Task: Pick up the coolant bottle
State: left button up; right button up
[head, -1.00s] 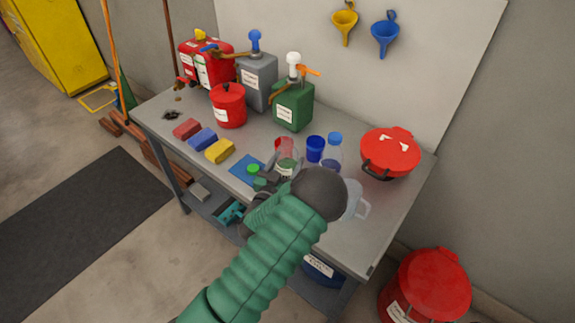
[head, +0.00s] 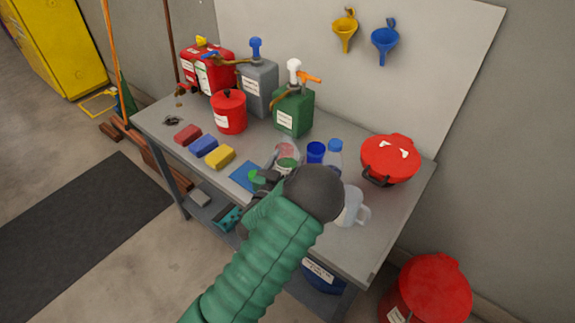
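A clear bottle with a blue cap (head: 335,146) stands upright on the workbench, its lower part hidden by my arm. To its left is a clear container with red and green parts (head: 287,152); I cannot tell which is the coolant bottle. My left gripper (head: 264,180) is a dark, small shape by the bench's front edge, just below the clear container and beside a small green round item. My green sleeve and dark joint hide much of this area, and I cannot tell whether its fingers are open or touching anything. My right gripper is not in view.
The workbench (head: 375,235) also holds a blue cup (head: 316,152), a clear jug (head: 352,207), a red lidded pot (head: 389,158), a green pump canister (head: 293,108), a grey one (head: 257,86), a red can (head: 229,112) and coloured blocks (head: 204,145). The bench's right front is clear.

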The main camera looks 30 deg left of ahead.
pick_arm(q)
jog(key=s+a+p, duration=0.1)
jog(key=s+a, duration=0.1)
jog(key=s, duration=0.5)
jog(key=s+a+r+p, duration=0.1)
jog(key=s+a, duration=0.2)
jog(key=s, duration=0.5)
jog(key=shift+r, duration=0.25)
jog(key=shift+s+r, duration=0.15)
jog(key=shift+r, duration=0.05)
dwell(1.6)
